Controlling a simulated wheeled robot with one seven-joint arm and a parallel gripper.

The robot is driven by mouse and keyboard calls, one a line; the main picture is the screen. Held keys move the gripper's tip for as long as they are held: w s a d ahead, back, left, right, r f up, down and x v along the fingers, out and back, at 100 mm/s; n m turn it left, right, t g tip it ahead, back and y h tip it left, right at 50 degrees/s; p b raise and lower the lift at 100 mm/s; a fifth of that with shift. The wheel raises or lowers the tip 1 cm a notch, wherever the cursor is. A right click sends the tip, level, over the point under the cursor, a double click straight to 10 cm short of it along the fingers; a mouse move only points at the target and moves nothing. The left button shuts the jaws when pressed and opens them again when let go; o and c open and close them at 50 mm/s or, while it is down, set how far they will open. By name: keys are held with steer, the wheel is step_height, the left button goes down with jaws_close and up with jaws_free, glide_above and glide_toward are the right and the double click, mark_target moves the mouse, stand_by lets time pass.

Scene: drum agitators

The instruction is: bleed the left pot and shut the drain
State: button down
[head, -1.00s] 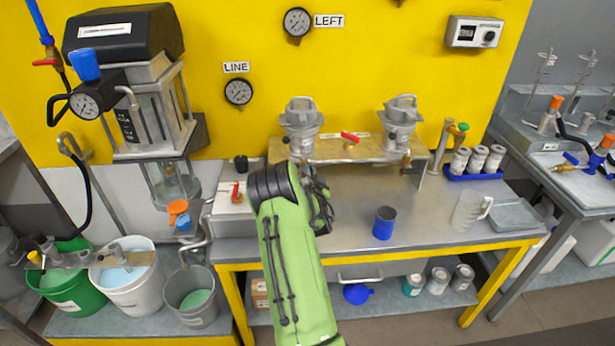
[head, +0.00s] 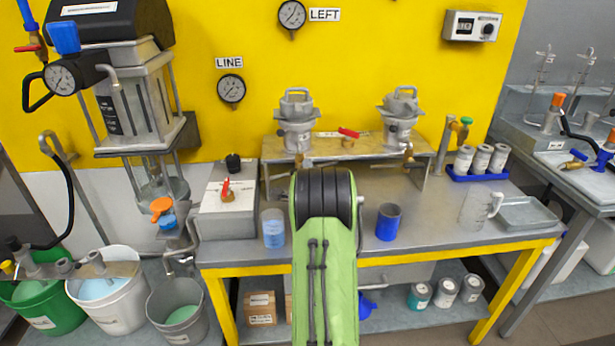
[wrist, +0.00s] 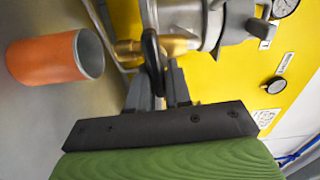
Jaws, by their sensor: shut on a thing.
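The left pot (head: 296,128), a grey metal vessel with a clamped lid, stands on the raised shelf at the back of the bench. In the wrist view its metal body (wrist: 190,18) fills the top, with a brass drain fitting (wrist: 180,46) at its side. My gripper (wrist: 158,88) is shut on the black drain handle (wrist: 152,55) at this fitting. An orange cup (wrist: 42,62) is beside the fitting in the wrist view. My forearm hides the gripper in the head view. The LEFT gauge (head: 292,14) is on the yellow wall; its reading is too small to tell.
The right pot (head: 399,125) stands on the same shelf, with a red-handled valve (head: 348,134) between the pots. A blue cup (head: 387,224), a translucent cup (head: 273,230) and a clear jug (head: 478,207) stand on the bench. The bench front right is clear.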

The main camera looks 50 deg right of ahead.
steer(key=shift+f+m, duration=0.2)
steer(key=shift+m, duration=0.4)
steer(key=c, duration=1.1)
jaws_free()
steer(key=shift+c, duration=0.2)
steer(key=b+v, duration=0.4)
steer(key=v, duration=1.1)
steer(key=shift+s+a, duration=0.25)
steer(key=shift+s, duration=0.05)
